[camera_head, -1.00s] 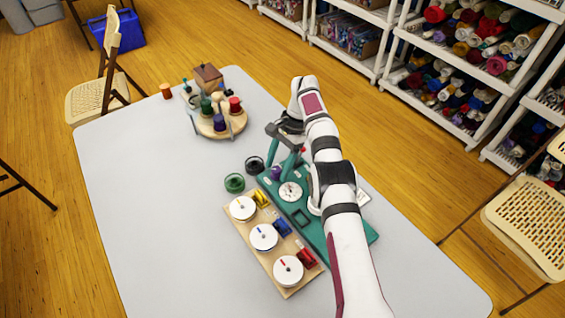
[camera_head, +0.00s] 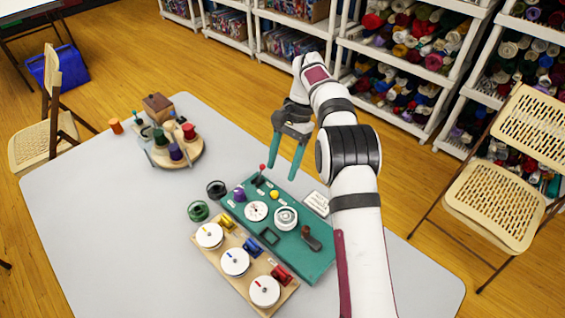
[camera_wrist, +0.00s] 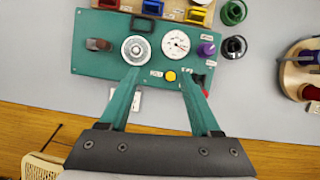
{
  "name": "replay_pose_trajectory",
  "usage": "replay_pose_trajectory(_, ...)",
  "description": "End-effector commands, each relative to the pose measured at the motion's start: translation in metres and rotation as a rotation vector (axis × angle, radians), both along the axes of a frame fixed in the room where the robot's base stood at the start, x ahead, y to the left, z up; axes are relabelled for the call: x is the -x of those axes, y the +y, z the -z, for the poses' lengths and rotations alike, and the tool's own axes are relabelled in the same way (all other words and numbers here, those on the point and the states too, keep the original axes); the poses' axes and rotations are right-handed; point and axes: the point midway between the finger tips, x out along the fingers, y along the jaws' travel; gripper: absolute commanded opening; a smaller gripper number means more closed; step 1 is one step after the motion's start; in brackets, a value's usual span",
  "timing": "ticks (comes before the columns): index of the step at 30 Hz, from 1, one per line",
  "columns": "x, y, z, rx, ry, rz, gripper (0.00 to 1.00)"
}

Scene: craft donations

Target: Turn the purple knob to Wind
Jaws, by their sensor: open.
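The purple knob (camera_head: 239,195) sits at the far left end of the green panel (camera_head: 310,268). It also shows in the wrist view (camera_wrist: 206,49), right of the white gauge (camera_wrist: 175,43). Small white labels lie near it, but they are too small to read, so I cannot tell its setting. My gripper (camera_head: 285,171) is open and empty, above the panel's far edge and apart from the knob. In the wrist view my two green fingers (camera_wrist: 158,73) are spread, with the yellow button (camera_wrist: 171,76) seen between their tips.
The panel also bears a silver dial (camera_head: 286,217), a brown-handled lever (camera_head: 311,238) and a red-tipped lever (camera_head: 262,168). Green (camera_head: 198,211) and black (camera_head: 216,189) rings stand left. A round wooden stand (camera_head: 187,158) is farther back.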

Motion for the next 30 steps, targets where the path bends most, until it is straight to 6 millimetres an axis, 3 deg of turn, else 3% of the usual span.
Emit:
replay_pose_trajectory(3,-0.001,0.007,-0.002,0.017,-0.012,-0.006,0.64)
replay_pose_trajectory(9,-0.013,0.109,-0.04,0.23,-0.269,-0.037,0.64)
replay_pose_trajectory(11,-0.014,0.121,-0.043,0.247,-0.304,-0.032,0.64)
replay_pose_trajectory(14,-0.014,0.12,-0.027,0.251,-0.306,-0.027,0.64)
replay_pose_trajectory(24,-0.014,0.12,0.073,0.249,-0.303,-0.026,0.64)
replay_pose_trajectory(30,-0.014,0.12,0.105,0.247,-0.306,-0.026,0.64)
